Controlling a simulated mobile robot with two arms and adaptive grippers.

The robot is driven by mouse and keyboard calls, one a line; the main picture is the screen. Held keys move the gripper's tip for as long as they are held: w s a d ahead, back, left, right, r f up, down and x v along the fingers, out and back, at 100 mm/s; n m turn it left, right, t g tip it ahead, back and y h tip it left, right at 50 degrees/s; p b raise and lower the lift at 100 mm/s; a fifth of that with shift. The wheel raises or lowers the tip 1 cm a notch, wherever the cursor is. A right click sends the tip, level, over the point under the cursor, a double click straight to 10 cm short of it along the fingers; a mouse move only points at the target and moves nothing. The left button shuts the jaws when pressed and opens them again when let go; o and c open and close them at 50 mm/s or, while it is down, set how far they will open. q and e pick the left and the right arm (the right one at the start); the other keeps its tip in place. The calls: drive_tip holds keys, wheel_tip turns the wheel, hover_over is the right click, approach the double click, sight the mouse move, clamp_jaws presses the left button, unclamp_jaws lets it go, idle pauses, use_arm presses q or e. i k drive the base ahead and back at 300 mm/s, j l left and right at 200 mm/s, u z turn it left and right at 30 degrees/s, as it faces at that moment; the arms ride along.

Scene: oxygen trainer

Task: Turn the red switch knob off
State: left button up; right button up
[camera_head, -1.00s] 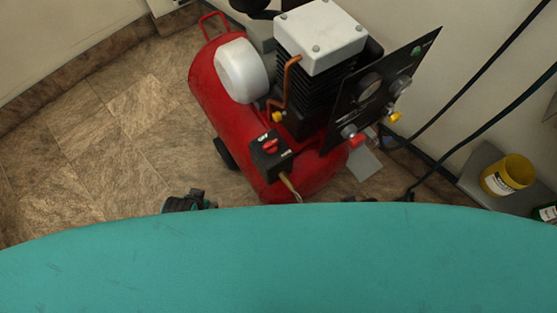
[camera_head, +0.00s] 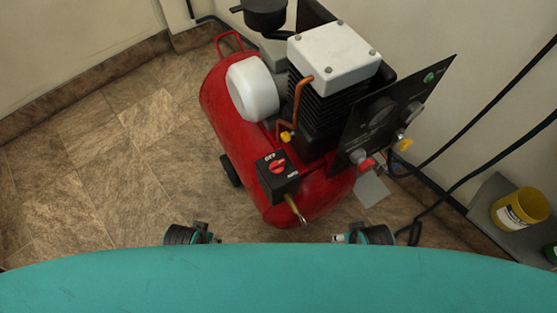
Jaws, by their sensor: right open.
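The red switch knob (camera_head: 277,167) sits on the top face of a small black switch box (camera_head: 285,186) marked OFF and AUTO. The box is on the near end of the red compressor tank (camera_head: 228,103). My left gripper (camera_head: 203,228) shows at the lower left, just above the edge of my teal body; its fingers are too small and dark to judge. My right gripper (camera_head: 343,237) is open and empty at the lower middle, right of the box. Both grippers are apart from the knob, nearer to me.
A black gauge panel (camera_head: 392,112) with knobs and fittings stands right of the switch box. A copper pipe (camera_head: 298,103) runs behind it. Black hoses (camera_head: 476,163) hang at the right. A yellow container (camera_head: 520,208) stands on a grey surface at the right. The tiled floor (camera_head: 90,180) is free at left.

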sight(277, 167)
drive_tip(key=k+l+u, duration=0.15)
drive_tip(key=l, duration=0.3)
drive_tip(key=l+u, duration=0.15)
drive_tip(key=l, duration=0.25)
drive_tip(key=k+l+u, duration=0.15)
drive_tip(key=l, duration=0.25)
drive_tip(key=k, duration=0.05)
